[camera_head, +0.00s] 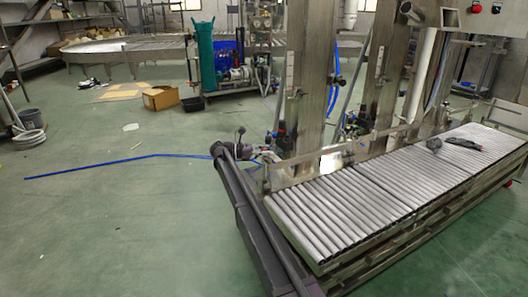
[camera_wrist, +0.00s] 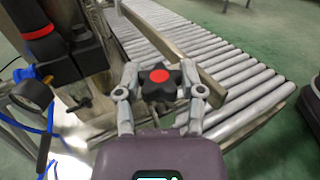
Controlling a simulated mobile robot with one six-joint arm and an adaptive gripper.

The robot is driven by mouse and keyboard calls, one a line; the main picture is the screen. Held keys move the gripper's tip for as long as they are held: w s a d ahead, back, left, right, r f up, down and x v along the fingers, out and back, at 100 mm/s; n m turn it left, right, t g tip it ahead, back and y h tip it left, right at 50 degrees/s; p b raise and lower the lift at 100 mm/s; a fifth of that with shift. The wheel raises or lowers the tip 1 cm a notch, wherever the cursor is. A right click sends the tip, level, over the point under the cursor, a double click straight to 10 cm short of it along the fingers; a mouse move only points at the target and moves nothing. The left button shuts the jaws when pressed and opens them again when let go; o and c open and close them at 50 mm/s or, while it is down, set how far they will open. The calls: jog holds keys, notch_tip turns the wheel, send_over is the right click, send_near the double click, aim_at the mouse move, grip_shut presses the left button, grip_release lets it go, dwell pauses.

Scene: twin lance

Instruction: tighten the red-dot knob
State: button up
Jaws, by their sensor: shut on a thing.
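The red-dot knob (camera_wrist: 172,91) is a dark, star-shaped knob with a round red dot in its middle. It sits in the centre of the wrist view, beside the metal side rail of the roller conveyor. My gripper (camera_wrist: 161,78) is shut on the knob, with one grey finger on its left and one on its right. In the head view my gripper (camera_head: 250,152) is at the near left end of the conveyor, by the posts. The knob is too small to make out there. Its shaft is hidden in the wrist view.
The roller conveyor (camera_head: 365,197) runs right, with dark tools (camera_head: 462,143) on it. In the wrist view, a black fitting with a red band (camera_wrist: 42,30), a round gauge (camera_wrist: 33,94) and blue hoses (camera_wrist: 47,150) stand close left. Green floor at left is mostly open.

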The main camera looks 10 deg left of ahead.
jog(key=shift+s+d+m+g, duration=0.1)
jog(key=shift+d+m+g, duration=0.15)
jog(key=shift+m+g, duration=0.4)
jog(key=shift+g, duration=0.25)
jog(key=o, duration=1.2)
jog(key=shift+c, duration=0.2)
jog(key=shift+a, duration=0.1)
